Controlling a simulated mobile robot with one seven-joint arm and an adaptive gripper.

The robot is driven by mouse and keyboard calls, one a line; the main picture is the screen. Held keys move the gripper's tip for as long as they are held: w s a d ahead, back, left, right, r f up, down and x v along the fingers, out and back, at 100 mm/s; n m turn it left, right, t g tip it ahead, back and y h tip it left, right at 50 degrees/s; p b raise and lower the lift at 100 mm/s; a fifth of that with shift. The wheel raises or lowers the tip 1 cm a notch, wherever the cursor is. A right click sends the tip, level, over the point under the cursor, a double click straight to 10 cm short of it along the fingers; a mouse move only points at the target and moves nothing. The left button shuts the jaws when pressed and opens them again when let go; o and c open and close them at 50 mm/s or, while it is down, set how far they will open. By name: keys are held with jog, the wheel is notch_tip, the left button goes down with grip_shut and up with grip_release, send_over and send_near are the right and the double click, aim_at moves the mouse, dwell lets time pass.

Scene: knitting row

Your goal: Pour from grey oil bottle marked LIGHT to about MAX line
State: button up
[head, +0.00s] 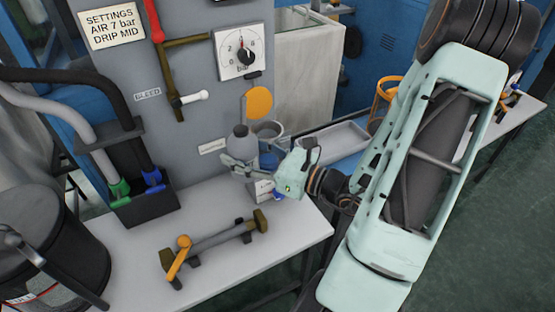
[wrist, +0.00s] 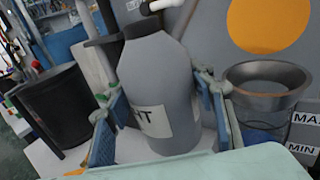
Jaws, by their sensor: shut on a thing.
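The grey oil bottle (wrist: 160,85) stands between my gripper's blue-grey fingers in the wrist view, and its white label shows only the end letters "HT". It looks about upright. In the head view the bottle (head: 240,143) is above the bench, left of the cup. My gripper (head: 243,167) is shut on it. The metal-rimmed clear cup (wrist: 266,95) stands just right of the bottle, apart from its mouth, beside printed MAX (wrist: 307,120) and MIN (wrist: 303,149) marks. The cup also shows in the head view (head: 269,131). I cannot tell its oil level.
An orange disc (head: 258,102) is on the grey panel above the cup. A pressure gauge (head: 241,51) and valve levers are higher up. A black hose bin (head: 147,200) is at left. A bar with an orange lever (head: 213,241) lies on the bench front. A shallow tray (head: 329,140) is at right.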

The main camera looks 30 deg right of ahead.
aim_at(256, 150)
jog(key=s+d+r+n+g+y+p, duration=0.2)
jog(key=s+d+r, duration=0.1)
jog(key=s, duration=0.8)
jog(key=w+m+p, duration=0.1)
jog(key=w+d+f+m+g+p, duration=0.1)
jog(key=w+p, duration=0.1)
jog(key=w+d+m+g+h+p, duration=0.1)
jog(key=w+m+p, duration=0.1)
jog(key=shift+f, duration=0.3)
jog(key=m+p, duration=0.1)
jog(key=m+g+p, duration=0.1)
jog(key=p, duration=0.1)
jog(key=shift+w+f+g, duration=0.15)
jog(key=shift+w+g, duration=0.15)
jog(key=shift+w, duration=0.05)
jog(key=shift+d+f, duration=0.1)
jog(key=shift+f, duration=0.15)
jog(key=shift+r, duration=0.1)
jog(key=shift+r+m+g+p, duration=0.5)
jog(key=shift+r+p, duration=0.4)
jog(key=shift+p, duration=1.45)
jog(key=shift+r+m+p, duration=0.2)
jog(key=shift+m+p, duration=0.1)
jog(key=shift+p, duration=0.25)
jog(key=shift+r+p, duration=0.3)
jog(key=shift+p, duration=0.35)
